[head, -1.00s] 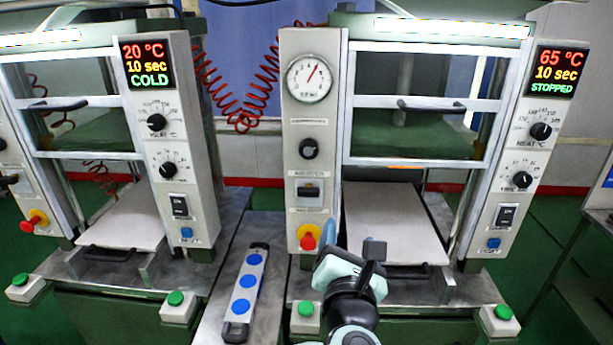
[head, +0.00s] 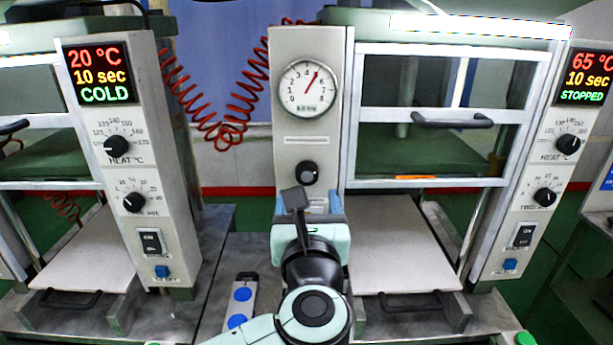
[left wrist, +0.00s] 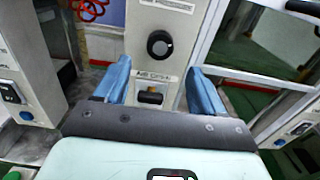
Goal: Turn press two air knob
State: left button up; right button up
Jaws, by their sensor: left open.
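The air knob (head: 307,172) of press two is a round black knob on the grey panel (head: 312,130) below the dial gauge (head: 307,88). It also shows clearly in the left wrist view (left wrist: 159,43), beyond the fingertips. My left gripper (left wrist: 159,66) has its two blue fingers apart, with nothing between them. In the head view my left gripper (head: 312,205) is just below the knob, and the wrist hides the lower panel. In the wrist view the knob lies roughly centred between the fingers, apart from them. My right gripper is not in view.
Below the knob a small black switch (left wrist: 150,97) shows in the wrist view. Press two's door handle (head: 452,122) and white plate (head: 395,245) are to the right. Press one's control box (head: 140,160) is to the left. A blue-button box (head: 241,295) lies below.

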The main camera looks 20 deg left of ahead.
aim_at(307, 177)
pick_arm(q)
jog(key=p+x, duration=0.1)
jog(key=x, duration=0.6)
jog(key=shift+w+a, duration=0.1)
jog(key=shift+w, duration=0.3)
jog(key=c, duration=1)
